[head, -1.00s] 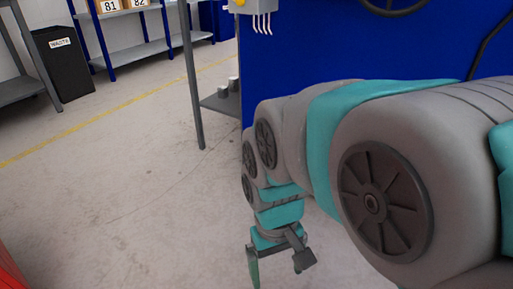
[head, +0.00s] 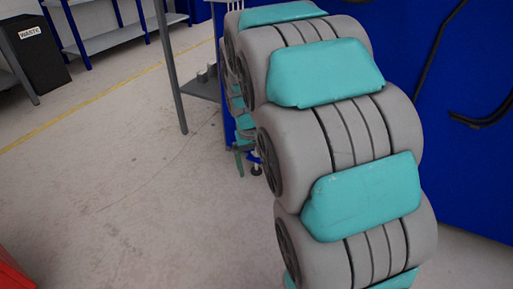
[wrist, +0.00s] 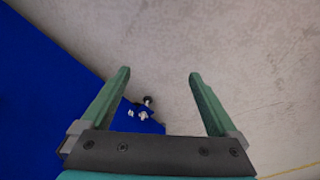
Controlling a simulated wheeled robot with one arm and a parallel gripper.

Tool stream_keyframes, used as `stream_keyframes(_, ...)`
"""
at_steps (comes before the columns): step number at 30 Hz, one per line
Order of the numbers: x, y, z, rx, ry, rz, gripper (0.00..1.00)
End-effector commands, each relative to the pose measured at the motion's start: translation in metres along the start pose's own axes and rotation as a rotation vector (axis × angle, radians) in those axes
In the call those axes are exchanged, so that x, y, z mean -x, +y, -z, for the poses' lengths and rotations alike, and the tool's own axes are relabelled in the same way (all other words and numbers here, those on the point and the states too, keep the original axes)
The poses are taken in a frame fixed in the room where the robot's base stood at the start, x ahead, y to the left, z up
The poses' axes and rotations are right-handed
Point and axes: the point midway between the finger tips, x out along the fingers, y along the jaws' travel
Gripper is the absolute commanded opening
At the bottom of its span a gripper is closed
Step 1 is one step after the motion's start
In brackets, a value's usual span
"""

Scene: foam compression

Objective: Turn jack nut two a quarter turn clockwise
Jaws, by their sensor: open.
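My gripper (wrist: 160,73) is open and empty in the wrist view, its two green fingers wide apart. Beyond and between the fingers, a small jack foot (wrist: 147,102) with pale and dark parts shows at the lower corner of the blue machine (wrist: 40,85). It is apart from the fingers. Its nut is too small to make out, and no number shows. In the head view a jack foot (head: 256,169) shows under the blue machine (head: 455,160), close beside my gripper (head: 238,165), which is mostly hidden behind my arm.
A grey bench (head: 200,87) stands left of the machine. A black waste bin (head: 38,52) and blue-framed shelving (head: 112,36) stand farther back. A red object (head: 14,275) shows at the lower left. The concrete floor between is clear.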

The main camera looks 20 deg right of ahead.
Motion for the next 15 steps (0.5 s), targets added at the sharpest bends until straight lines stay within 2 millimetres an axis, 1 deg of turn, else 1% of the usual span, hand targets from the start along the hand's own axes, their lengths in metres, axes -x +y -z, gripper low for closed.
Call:
stream_keyframes(1,-0.003,0.004,0.018,-0.010,0.004,-0.007,0.95)
stream_keyframes(2,-0.005,0.006,0.029,-0.016,0.011,-0.010,0.95)
stream_keyframes(3,-0.008,0.008,0.045,-0.024,0.025,-0.014,0.95)
stream_keyframes(8,-0.026,0.018,0.102,-0.051,0.064,-0.027,0.95)
stream_keyframes(9,-0.031,0.021,0.115,-0.057,0.074,-0.029,0.95)
stream_keyframes(11,-0.040,0.024,0.134,-0.065,0.085,-0.033,0.95)
stream_keyframes(12,-0.045,0.027,0.148,-0.070,0.100,-0.034,0.95)
stream_keyframes(15,-0.062,0.033,0.179,-0.082,0.124,-0.037,0.95)
